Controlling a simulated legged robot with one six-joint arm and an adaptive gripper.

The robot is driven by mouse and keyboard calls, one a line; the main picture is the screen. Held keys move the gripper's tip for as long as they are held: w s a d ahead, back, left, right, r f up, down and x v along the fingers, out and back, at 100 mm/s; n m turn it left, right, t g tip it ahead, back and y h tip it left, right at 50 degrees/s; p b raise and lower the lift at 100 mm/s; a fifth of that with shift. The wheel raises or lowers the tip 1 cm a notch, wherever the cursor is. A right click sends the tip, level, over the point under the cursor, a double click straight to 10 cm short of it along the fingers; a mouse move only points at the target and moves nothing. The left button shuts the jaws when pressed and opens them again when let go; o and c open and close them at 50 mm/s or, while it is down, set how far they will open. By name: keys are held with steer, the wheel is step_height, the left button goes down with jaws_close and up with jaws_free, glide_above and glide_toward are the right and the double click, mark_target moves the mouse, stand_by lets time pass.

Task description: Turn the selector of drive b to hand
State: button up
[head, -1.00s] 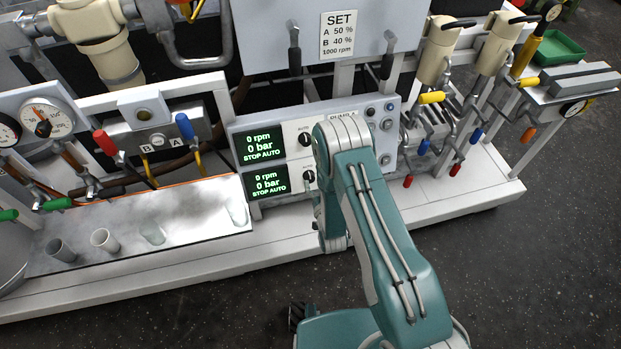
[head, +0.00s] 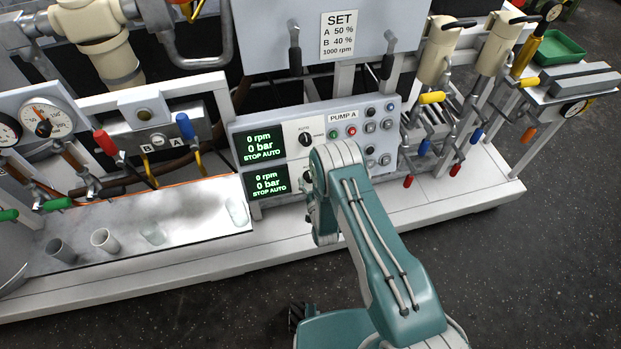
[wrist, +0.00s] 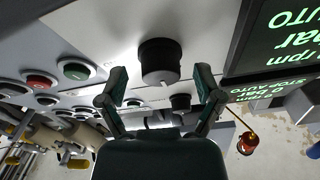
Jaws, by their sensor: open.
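The lower selector (wrist: 160,58), beside the lower display (head: 267,183), is a round black knob. In the wrist view, which looks upside down, it stands large and a little beyond the fingertips, with a pale mark on its near edge. My gripper (wrist: 160,86) is open, one finger on each side of the knob's line, and nothing is between the fingers. I cannot tell whether a finger touches the knob. In the head view my arm mostly hides the lower selector.
A green button (wrist: 75,69) and a red button (wrist: 38,82) sit beside the knob in the wrist view. The upper display (head: 262,147) is above the lower one. Levers (head: 295,50) hang above the panel. A tray with cups (head: 104,240) lies to the left.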

steer(key=shift+w+a, duration=0.15)
steer(key=shift+w, duration=0.4)
steer(key=c, duration=1.2)
steer(key=shift+o, duration=0.2)
steer(key=shift+m+h, duration=0.3)
steer(key=shift+m, duration=0.2)
steer(key=m+h, duration=0.2)
steer(key=m, duration=0.3)
steer(key=m+h, duration=0.1)
steer(key=m, duration=0.4)
steer(key=shift+g+h, duration=0.4)
steer(key=m, duration=0.3)
steer(key=m+g+h, duration=0.1)
steer(key=m, duration=0.2)
steer(key=shift+g, duration=0.3)
steer(key=shift+s+f+m+g, duration=0.15)
steer(key=shift+m+g, duration=0.45)
steer(key=shift+m, duration=1)
